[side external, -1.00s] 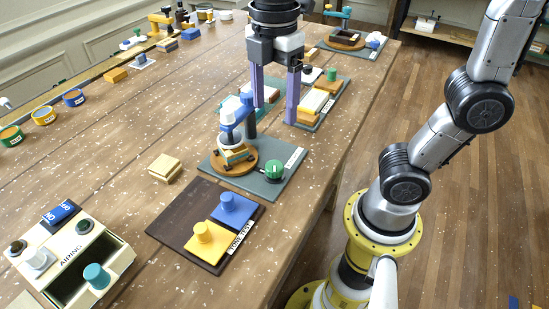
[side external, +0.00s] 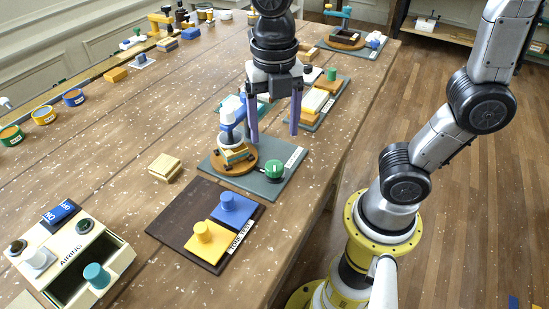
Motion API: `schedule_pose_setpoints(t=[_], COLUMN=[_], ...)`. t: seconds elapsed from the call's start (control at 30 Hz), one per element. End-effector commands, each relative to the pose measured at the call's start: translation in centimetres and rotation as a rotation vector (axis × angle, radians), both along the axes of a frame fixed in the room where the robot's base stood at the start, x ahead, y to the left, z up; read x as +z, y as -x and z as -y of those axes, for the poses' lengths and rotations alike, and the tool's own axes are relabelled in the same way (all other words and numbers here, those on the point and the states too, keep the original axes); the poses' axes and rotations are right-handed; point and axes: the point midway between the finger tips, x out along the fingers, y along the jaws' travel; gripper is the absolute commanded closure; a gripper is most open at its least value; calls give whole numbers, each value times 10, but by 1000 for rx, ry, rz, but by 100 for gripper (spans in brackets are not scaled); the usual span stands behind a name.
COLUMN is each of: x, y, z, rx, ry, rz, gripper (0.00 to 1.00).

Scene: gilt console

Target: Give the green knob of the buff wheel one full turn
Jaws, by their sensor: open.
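The green knob (side external: 274,169) stands on a grey-green base plate (side external: 273,187) with a white label strip along its right edge. The round orange-brown buff wheel (side external: 236,168) lies to the left of the knob on the same plate. A small tan and teal piece (side external: 236,154) rests on the wheel under a blue and white upright device (side external: 229,128). My gripper (side external: 273,136) points down with two purple fingers spread wide. It is open and empty, above and slightly behind the knob, not touching it.
A dark board with a blue knob (side external: 232,208) and a yellow knob (side external: 203,232) lies in front. A small wooden block (side external: 165,167) is to the left. Another plate with a green cylinder (side external: 331,74) stands behind. The AIRING box (side external: 70,257) is front left.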

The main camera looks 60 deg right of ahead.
Motion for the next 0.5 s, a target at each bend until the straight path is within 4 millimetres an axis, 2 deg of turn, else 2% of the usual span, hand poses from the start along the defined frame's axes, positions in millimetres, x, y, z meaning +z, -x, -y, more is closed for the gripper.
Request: schedule_pose_setpoints(t=[0.1, 0.3, 0.5], x=[-25, -60, -81], y=[1, 1, 0], z=[0, 0, 0], rx=[-1, -1, -2], ry=[2, 1, 0], rz=[-5, -4, 0], gripper=[24, 24, 24])
